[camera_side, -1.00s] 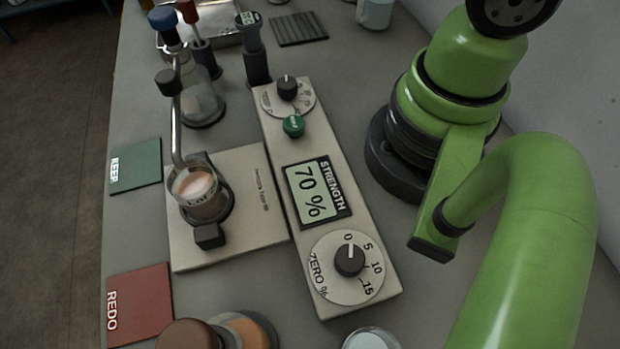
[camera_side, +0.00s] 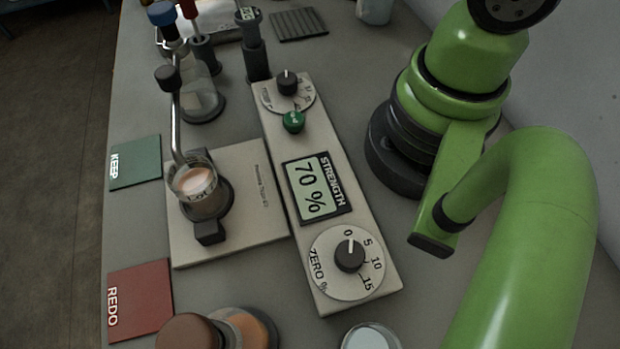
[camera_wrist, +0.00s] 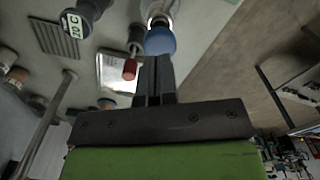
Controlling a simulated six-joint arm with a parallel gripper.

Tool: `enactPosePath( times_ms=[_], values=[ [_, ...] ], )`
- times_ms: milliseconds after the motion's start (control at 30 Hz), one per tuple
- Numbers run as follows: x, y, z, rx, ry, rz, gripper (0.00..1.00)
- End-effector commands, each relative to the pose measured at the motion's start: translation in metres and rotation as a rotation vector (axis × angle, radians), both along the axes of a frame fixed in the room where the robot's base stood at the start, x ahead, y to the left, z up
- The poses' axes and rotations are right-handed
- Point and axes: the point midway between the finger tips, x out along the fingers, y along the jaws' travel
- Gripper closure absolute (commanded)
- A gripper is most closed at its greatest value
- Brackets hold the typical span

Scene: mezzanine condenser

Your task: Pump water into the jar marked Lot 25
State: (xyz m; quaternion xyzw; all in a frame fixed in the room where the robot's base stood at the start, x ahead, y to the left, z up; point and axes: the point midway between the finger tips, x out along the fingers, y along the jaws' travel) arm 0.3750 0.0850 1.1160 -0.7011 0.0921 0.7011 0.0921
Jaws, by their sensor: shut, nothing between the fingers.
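A bent metal tube (camera_side: 178,130) with a black top leads down to the jar's mouth. Behind it is a clear flask (camera_side: 203,100), and a blue cap (camera_side: 162,13) shows above. My gripper (camera_wrist: 155,60) shows only in the wrist view, shut and empty. Its fingertips point toward a blue cap (camera_wrist: 160,41); I cannot tell whether they touch it.
A green KEEP mat (camera_side: 140,160) and a red REDO mat (camera_side: 145,295) lie left. Other jars stand in front. A red handle (camera_wrist: 130,68) is near my fingers.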

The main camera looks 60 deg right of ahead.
Motion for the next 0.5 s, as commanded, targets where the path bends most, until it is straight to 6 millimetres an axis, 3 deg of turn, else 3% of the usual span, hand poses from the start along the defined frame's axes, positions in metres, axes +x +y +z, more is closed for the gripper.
enactPosePath(
  times_ms=[500],
  values=[
    [-0.0002, 0.0001, -0.0057, 0.000, 0.002, 0.000, 1.00]
  ],
)
